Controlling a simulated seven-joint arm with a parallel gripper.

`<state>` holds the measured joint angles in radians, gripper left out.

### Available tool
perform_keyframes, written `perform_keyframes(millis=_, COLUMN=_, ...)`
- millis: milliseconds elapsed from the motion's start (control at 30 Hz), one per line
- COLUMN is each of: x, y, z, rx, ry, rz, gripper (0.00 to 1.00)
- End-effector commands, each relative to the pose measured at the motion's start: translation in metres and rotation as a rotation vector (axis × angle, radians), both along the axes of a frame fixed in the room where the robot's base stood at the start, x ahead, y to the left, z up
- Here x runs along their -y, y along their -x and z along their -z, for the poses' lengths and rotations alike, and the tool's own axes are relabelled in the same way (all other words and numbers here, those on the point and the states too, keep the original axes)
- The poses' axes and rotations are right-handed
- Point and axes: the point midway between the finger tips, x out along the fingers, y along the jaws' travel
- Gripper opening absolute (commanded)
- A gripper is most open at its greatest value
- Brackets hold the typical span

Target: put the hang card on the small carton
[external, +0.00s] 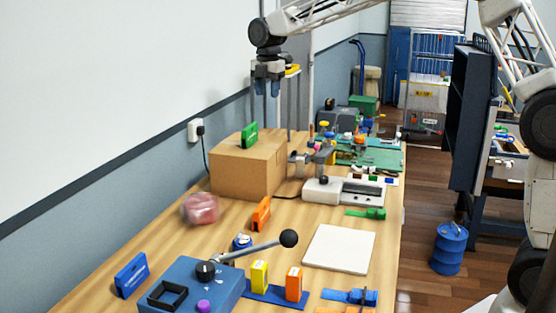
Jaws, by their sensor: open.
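A brown cardboard carton (240,174) stands on the wooden table near the wall. A thin green card (249,135) stands upright on its top. Similar upright cards, one orange (261,214) and one blue (131,276), stand on the table in front of the carton and at the lower left. I cannot tell which of these is the hang card. A small yellow box (259,277) and a small orange box (294,284) stand on a blue strip. My gripper (268,91) is open and empty, pointing down, above and apart from the carton and green card.
A blurred pink, see-through item (201,209) is left of the orange card. A blue lever device (190,285) with a black knob takes up the front. A white plate (340,248) lies at right. A grey-white device (343,191) and clutter stand behind it.

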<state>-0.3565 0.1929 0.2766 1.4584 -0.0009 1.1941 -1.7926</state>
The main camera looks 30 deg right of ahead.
Motion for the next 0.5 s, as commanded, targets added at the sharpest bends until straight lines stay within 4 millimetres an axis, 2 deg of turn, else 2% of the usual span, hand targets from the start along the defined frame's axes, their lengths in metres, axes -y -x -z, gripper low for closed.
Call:
perform_keyframes(millis=33, x=0.013, y=0.01, z=-0.008, rx=0.007, ry=-0.003, rz=0.048, gripper=0.45)
perform_keyframes(millis=200, x=0.054, y=0.047, z=-0.025, rx=0.022, ry=-0.014, rz=0.235, gripper=0.45)
perform_keyframes(millis=500, x=0.119, y=0.12, z=-0.048, rx=0.053, ry=-0.04, rz=0.57, gripper=0.45)
